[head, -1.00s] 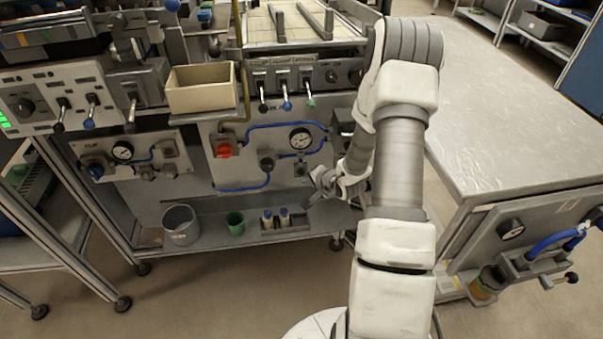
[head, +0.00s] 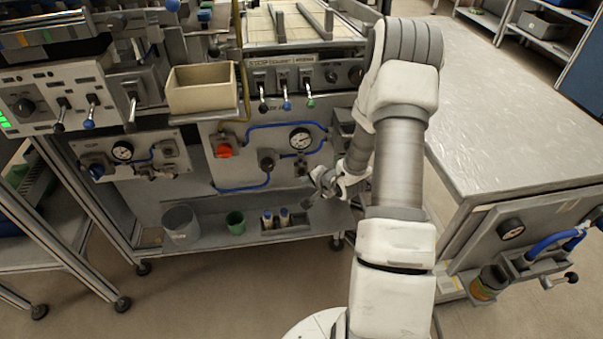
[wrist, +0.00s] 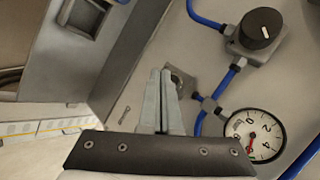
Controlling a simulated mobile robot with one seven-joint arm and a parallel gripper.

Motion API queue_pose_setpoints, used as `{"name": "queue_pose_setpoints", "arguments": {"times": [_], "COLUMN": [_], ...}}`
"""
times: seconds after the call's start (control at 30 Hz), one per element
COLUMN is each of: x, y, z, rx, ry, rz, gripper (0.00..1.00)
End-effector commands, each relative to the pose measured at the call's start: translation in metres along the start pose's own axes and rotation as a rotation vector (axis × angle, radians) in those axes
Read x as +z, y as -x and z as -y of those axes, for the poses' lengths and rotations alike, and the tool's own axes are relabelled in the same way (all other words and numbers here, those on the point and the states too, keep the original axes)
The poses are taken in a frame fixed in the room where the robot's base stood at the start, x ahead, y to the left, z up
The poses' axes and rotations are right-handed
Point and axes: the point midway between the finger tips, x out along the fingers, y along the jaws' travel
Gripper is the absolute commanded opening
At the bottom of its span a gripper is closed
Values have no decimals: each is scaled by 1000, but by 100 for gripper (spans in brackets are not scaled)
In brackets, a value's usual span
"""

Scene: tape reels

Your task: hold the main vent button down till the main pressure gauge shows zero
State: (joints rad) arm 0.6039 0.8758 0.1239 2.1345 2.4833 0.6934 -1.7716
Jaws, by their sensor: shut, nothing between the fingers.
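The main pressure gauge (head: 300,138) is a round white dial on the grey panel, joined to blue hoses. It also shows in the wrist view (wrist: 254,135), where its red needle points down in the picture, away from the 0 mark. My gripper (wrist: 161,72) is shut and empty, its fingers pointing at the panel. A metal fitting (wrist: 183,83), which seems to hold the vent button, sits just beside and behind the fingertips. The fingers partly cover it, so the button itself and any contact cannot be told. In the head view the gripper is small and low beside the panel.
A black knob (wrist: 261,27) on a hose block is close to the fitting. A red knob (head: 223,150) sits further left on the panel. A shelf below holds a grey bin (head: 181,224), a green cup (head: 235,222) and a small tray of bottles. A worktable (head: 510,110) stands right.

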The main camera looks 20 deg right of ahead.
Motion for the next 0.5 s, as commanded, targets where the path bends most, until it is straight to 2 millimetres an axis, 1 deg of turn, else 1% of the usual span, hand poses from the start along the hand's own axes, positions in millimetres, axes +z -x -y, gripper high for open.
{"name": "queue_pose_setpoints", "arguments": {"times": [0.5], "x": [-4], "y": [-6], "z": [4], "rx": [0], "ry": [0], "rz": [0], "gripper": [0]}}
